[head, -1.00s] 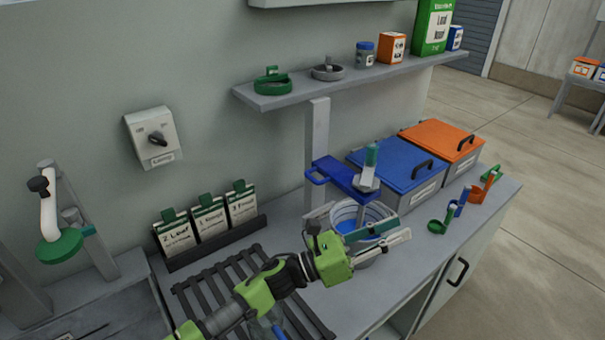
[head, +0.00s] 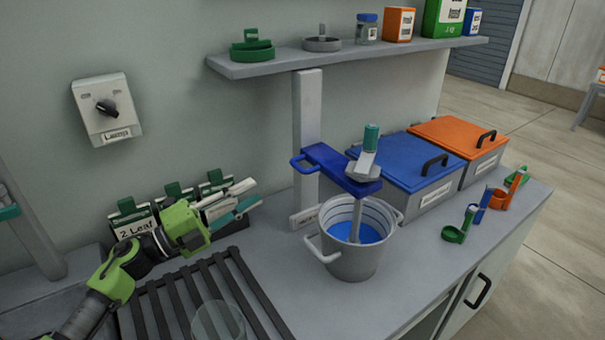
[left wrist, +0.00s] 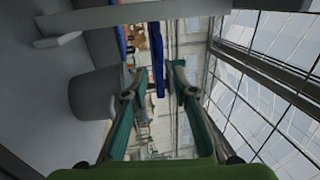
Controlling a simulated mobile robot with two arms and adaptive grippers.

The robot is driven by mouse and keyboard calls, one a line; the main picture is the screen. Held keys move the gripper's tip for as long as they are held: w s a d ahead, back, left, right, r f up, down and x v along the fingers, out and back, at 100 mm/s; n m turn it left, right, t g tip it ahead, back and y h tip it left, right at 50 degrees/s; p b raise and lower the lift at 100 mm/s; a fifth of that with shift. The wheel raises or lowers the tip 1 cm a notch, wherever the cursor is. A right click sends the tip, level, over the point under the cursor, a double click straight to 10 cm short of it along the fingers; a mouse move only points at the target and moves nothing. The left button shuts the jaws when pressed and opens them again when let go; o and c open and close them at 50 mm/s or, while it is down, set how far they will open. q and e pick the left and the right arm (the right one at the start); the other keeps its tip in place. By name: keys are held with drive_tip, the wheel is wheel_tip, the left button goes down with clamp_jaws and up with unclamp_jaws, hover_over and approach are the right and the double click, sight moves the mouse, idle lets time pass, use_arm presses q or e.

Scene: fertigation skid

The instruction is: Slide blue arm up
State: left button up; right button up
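The blue arm (head: 340,168) sticks out from a grey upright post (head: 307,130), with a loop handle at its left. It carries a mixer with a grey head and teal top (head: 367,150), whose shaft goes down into a grey bucket (head: 358,250) of blue liquid. My left gripper (head: 254,193) is open and empty, left of the blue handle and apart from it, in front of the seed packets. In the left wrist view the blue arm (left wrist: 158,55) shows as a narrow strip between the open fingertips (left wrist: 157,75), beyond them. My right gripper is out of view.
Seed packets (head: 137,223) stand against the wall behind my left gripper. A slatted rack (head: 180,295) and a clear glass (head: 217,322) are in front. A shelf (head: 345,58) hangs above. Blue-lidded (head: 400,160) and orange-lidded (head: 455,135) bins stand to the right.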

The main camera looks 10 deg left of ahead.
sight(298, 165)
use_arm(q)
drive_tip(key=p+x, duration=0.3)
drive_tip(key=x, duration=1)
drive_tip(key=shift+w+r, duration=0.1)
drive_tip(key=shift+r, duration=0.1)
drive_tip(key=shift+w+d, duration=0.1)
drive_tip(key=shift+d, duration=0.1)
clamp_jaws()
